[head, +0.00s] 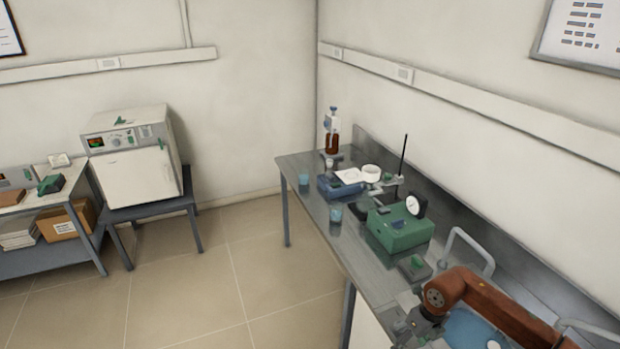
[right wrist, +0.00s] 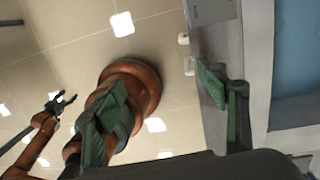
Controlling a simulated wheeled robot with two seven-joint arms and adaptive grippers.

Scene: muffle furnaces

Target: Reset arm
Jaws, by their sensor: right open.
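My right arm (head: 480,293) is rust-brown and reaches over the bench at the lower right of the head view. Its dark gripper (head: 415,325) is over the near part of the bench, and its fingertips are hard to make out there. In the right wrist view its green-padded fingers (right wrist: 162,80) are spread apart with nothing between them. My left gripper (right wrist: 62,101) shows small at the left of the right wrist view, its dark fingers apart and empty above the floor. It is not in the head view.
The bench (head: 318,225) carries a green device (head: 400,230), a blue device (head: 340,187), a brown bottle (head: 332,140) and blue beakers (head: 304,179). A metal handle (head: 468,240) stands close to my right arm. A white furnace (head: 135,175) sits at left. The floor (head: 200,300) between is clear.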

